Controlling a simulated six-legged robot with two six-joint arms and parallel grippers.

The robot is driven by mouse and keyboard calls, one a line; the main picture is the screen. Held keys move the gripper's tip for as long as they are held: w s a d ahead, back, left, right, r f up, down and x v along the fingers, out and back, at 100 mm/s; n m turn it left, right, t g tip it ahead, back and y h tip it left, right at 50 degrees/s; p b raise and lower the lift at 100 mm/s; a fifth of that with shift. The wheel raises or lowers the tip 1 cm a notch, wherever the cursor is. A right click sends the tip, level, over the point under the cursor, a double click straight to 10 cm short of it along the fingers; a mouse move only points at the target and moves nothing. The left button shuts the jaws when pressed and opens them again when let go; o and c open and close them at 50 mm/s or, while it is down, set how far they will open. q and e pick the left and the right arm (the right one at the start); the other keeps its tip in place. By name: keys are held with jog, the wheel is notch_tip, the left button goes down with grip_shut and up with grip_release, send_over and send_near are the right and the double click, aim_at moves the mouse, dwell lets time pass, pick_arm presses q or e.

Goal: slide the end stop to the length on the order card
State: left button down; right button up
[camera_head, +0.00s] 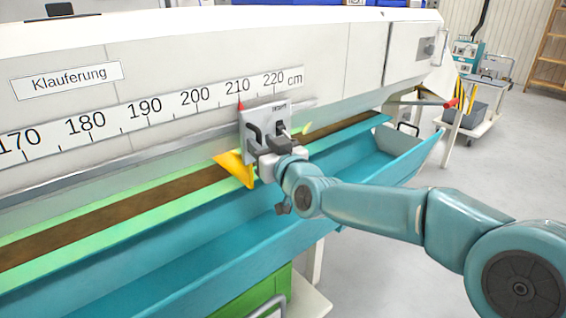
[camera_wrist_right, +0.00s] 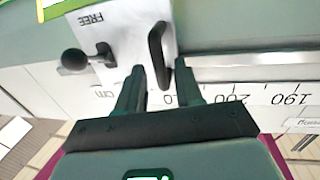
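The end stop (camera_head: 250,118) is a pale plate on the rail with a black handle, a small lever and a yellow wedge (camera_head: 236,168) below. Its red pointer (camera_head: 240,106) stands at about 210 on the cm scale (camera_head: 150,118). In the right wrist view the plate (camera_wrist_right: 122,38) reads FREE, upside down, beside a black-knobbed lever (camera_wrist_right: 76,60). My right gripper (camera_head: 269,150) is at the plate's lower front. In its wrist view the fingers (camera_wrist_right: 160,68) are apart, with the end of the black handle (camera_wrist_right: 157,45) between them. My left gripper is out of view. I see no legible order card.
A blue trough (camera_head: 215,240) runs along the machine's front under a brown strip edged in green. A sign (camera_head: 67,81) reads Klauferung. A white cart (camera_head: 470,125) stands at the back right.

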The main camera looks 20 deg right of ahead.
jog(key=s, duration=1.4)
jog(key=shift+d+p, duration=0.3)
jog(key=shift+d, duration=0.1)
